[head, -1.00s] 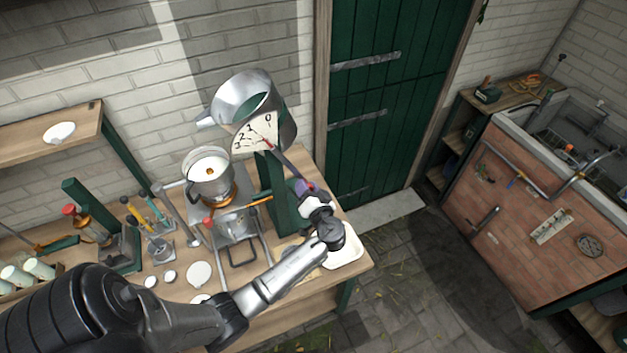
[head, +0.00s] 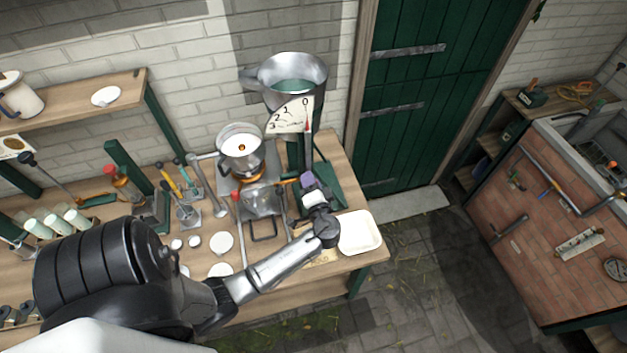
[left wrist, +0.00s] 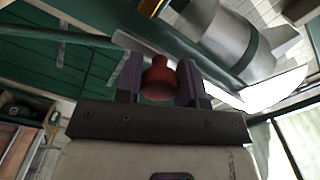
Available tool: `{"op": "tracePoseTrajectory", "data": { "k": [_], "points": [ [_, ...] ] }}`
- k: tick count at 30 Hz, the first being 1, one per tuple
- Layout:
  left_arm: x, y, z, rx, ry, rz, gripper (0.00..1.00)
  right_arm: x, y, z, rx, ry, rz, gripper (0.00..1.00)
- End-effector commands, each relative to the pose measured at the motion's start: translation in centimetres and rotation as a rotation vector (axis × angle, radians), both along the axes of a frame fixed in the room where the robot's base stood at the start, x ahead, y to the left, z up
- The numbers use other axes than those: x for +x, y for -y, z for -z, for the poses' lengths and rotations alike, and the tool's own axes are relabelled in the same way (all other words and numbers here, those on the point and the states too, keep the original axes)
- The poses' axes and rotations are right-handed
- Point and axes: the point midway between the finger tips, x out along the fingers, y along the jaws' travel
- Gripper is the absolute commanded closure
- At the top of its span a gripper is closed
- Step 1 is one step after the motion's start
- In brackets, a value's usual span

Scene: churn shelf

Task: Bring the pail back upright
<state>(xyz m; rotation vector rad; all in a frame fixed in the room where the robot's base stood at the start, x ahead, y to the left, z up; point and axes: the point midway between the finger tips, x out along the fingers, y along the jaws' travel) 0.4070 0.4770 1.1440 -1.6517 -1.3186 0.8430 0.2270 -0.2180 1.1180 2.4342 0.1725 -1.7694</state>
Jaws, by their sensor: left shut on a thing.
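The metal pail (head: 292,75) sits high on a green stand (head: 328,185) against the brick wall. It looks about upright, its mouth facing up and its spout to the left. Under it is a white dial (head: 290,115) marked 0 to 3; the red pointer (head: 306,126) is near 0. My left gripper (head: 309,183) is below the dial, shut on the lever's red knob (left wrist: 159,80), which sits between its purple fingers in the left wrist view. The pail also shows there (left wrist: 225,40), at the upper right. The gripper hides most of the knob in the head view. My right gripper is not in view.
A metal pot (head: 241,155) stands on a burner frame left of the stand. A white tray (head: 359,232) lies right of my gripper, at the bench's edge. Tools and small white dishes (head: 221,243) crowd the bench to the left. Open paved floor lies to the right.

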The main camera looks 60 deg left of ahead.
Motion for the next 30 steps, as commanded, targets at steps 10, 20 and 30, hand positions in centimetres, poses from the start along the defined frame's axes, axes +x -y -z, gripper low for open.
{"op": "tracePoseTrajectory", "data": {
  "k": [10, 20, 30],
  "points": [
    [-0.2, -0.1, -0.1, 0.005, -0.003, -0.005, 0.62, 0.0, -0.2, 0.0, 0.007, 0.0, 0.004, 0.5],
    [-0.1, -0.1, -0.1, 0.004, -0.001, -0.003, 0.4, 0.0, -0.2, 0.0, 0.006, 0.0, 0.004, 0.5],
    [-0.5, 2.0, 0.3, -0.001, 0.001, -0.001, 0.4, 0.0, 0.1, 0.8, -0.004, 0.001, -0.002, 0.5]
  ]
}}
